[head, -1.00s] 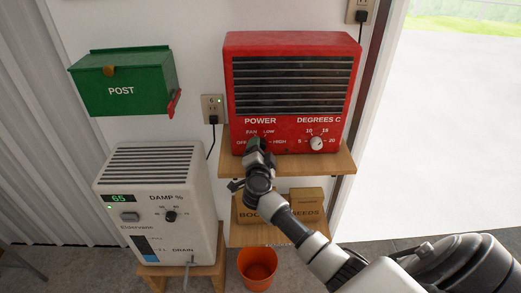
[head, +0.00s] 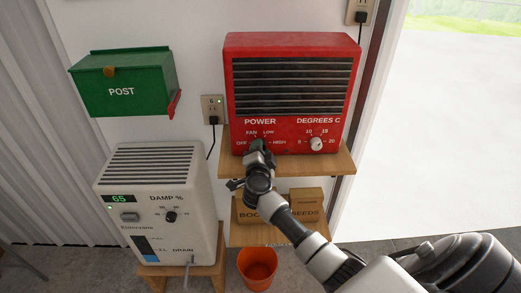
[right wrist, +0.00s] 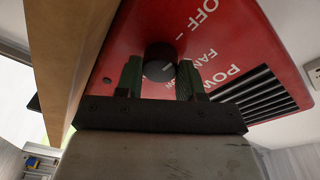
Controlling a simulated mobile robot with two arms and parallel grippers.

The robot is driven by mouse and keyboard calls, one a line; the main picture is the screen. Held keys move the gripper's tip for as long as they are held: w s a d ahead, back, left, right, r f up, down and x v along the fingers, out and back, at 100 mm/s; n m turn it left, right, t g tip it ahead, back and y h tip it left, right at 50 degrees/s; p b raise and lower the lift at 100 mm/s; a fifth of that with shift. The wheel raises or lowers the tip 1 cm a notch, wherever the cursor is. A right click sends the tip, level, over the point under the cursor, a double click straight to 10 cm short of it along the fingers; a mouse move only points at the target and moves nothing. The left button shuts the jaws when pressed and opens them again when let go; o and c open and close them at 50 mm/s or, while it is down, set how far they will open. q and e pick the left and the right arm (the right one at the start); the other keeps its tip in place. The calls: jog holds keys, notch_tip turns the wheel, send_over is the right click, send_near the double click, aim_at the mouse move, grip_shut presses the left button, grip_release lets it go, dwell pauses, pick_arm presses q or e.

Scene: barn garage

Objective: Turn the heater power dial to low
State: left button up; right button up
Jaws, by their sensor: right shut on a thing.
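The red heater (head: 292,75) stands on a wooden shelf, with a dark grille and two dials low on its front. Its POWER dial shows in the right wrist view as a black knob (right wrist: 158,60) with a short white line. The line points roughly to the OFF and FAN side; I cannot tell which mark exactly. My right gripper (right wrist: 159,72) is shut on this dial, one green-tipped finger on each side. In the head view the right gripper (head: 257,147) hides most of the dial; the OFF, FAN, LOW and HIGH labels show around it. My left gripper is out of view.
The DEGREES C dial (head: 316,144) is right of the POWER dial. The wooden shelf (head: 342,162) juts out below the heater. A white dehumidifier (head: 182,215) stands left, a green post box (head: 124,85) above it. Boxes (head: 307,205) and an orange bucket (head: 257,267) are below.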

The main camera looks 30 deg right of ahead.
jog(key=m+p, duration=0.2)
jog(key=m, duration=0.2)
jog(key=shift+m+y, duration=0.3)
jog(key=m+p, duration=0.2)
jog(key=m, duration=0.4)
jog(key=shift+y, duration=0.3)
jog(key=m+y+p, duration=0.1)
jog(key=m, duration=0.4)
jog(key=shift+f+m, duration=0.1)
jog(key=shift+m, duration=0.2)
jog(key=m, duration=0.5)
jog(key=shift+f, duration=0.1)
jog(key=o, duration=0.9)
jog(key=shift+o, duration=0.2)
